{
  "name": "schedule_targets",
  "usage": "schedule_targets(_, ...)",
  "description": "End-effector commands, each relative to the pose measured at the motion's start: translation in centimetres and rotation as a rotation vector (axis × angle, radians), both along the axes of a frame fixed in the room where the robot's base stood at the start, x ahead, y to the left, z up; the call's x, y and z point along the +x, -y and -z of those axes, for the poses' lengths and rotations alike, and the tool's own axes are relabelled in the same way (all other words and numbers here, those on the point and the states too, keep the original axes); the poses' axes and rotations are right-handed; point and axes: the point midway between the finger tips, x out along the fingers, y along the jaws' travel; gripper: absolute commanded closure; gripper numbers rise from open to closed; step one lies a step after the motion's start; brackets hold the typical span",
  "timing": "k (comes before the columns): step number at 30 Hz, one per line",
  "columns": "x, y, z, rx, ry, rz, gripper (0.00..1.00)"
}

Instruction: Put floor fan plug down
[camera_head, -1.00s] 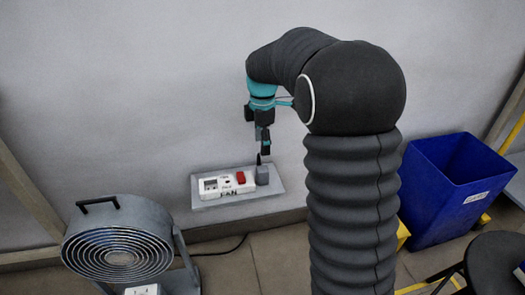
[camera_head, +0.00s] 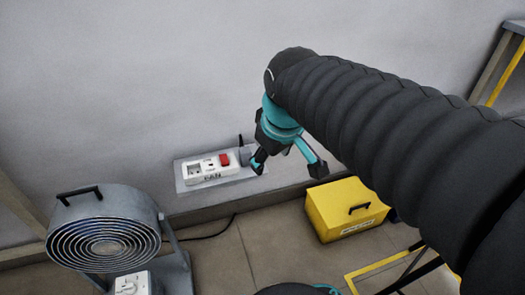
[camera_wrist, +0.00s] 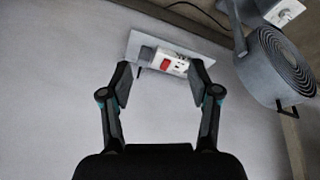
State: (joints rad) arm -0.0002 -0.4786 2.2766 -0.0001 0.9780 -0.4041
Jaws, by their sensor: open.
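The floor fan plug (camera_head: 244,156) is a small grey block with a dark upright stub. It rests at the right end of a grey wall shelf (camera_head: 254,171), beside a white socket strip (camera_head: 206,172) with a red switch and a FAN label. The plug also shows in the wrist view (camera_wrist: 147,53). My gripper (camera_head: 288,166) is open and empty, with its fingers spread, just right of the plug in the head view. In the wrist view my gripper (camera_wrist: 162,82) has nothing between its fingertips, and the plug and strip lie beyond them.
The grey floor fan (camera_head: 105,235) stands on the floor at the left, with a dark cable (camera_head: 212,235) behind it. A yellow box (camera_head: 345,210) sits on the floor right of the shelf. My arm covers much of the right side.

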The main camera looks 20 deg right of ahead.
Motion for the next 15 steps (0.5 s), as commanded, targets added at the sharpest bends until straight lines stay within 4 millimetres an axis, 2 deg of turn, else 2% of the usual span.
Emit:
schedule_targets(1,-1.6,0.0,0.2,0.025,0.028,0.063,0.38)
schedule_targets(6,-5.2,0.0,1.6,0.11,0.09,0.252,0.38)
schedule_targets(10,-6.6,0.0,2.3,0.151,0.116,0.335,0.38)
schedule_targets(15,-7.2,0.0,2.7,0.17,0.125,0.371,0.38)
